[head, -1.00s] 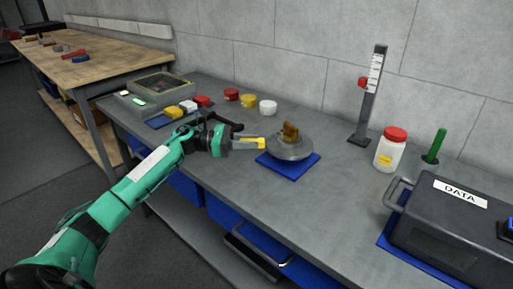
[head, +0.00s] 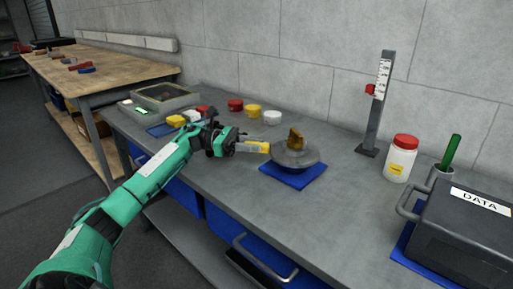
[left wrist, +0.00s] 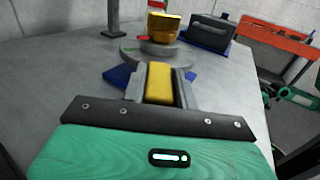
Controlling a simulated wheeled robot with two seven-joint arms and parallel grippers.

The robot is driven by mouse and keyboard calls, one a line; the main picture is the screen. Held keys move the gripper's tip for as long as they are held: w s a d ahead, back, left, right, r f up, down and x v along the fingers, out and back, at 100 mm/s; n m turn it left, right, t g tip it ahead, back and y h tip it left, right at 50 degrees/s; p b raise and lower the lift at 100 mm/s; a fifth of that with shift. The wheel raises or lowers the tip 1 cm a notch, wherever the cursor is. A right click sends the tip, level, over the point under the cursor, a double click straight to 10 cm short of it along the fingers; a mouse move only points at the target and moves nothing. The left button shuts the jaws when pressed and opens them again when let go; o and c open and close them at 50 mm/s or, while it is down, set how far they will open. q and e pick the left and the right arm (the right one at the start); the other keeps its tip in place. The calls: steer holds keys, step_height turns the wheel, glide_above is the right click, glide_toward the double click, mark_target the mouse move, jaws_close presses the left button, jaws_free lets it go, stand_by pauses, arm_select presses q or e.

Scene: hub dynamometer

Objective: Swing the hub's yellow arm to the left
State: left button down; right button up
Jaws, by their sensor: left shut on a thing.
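The hub (head: 295,158) is a round grey disc with a brown-gold block on top, on a blue mat (head: 294,178) on the grey bench. Its yellow arm (head: 256,147) points left in the head view, toward my left gripper (head: 262,148). In the left wrist view the yellow arm (left wrist: 159,84) lies between the two grey fingers of my left gripper (left wrist: 160,88), which is shut on it. The hub disc (left wrist: 130,56) and gold block (left wrist: 162,27) stand just beyond the fingertips. The arm's joint with the hub is partly hidden. My right gripper is not in view.
A gauge post (head: 378,110), a red-lidded jar (head: 400,158), a green rod in a cup (head: 450,153) and a DATA case (head: 465,235) stand to the right. Small coloured containers (head: 253,111) are behind. Bare bench (head: 335,215) lies in front of the hub.

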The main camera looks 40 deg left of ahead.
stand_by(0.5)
arm_select(q)
steer(key=c, duration=1.1)
jaws_free()
steer(key=shift+a, duration=0.1)
steer(key=v, duration=1.3)
steer(key=shift+s+a+r, duration=0.1)
steer(key=shift+s+a, duration=0.05)
steer(key=shift+a, duration=0.15)
steer(key=shift+c, duration=0.3)
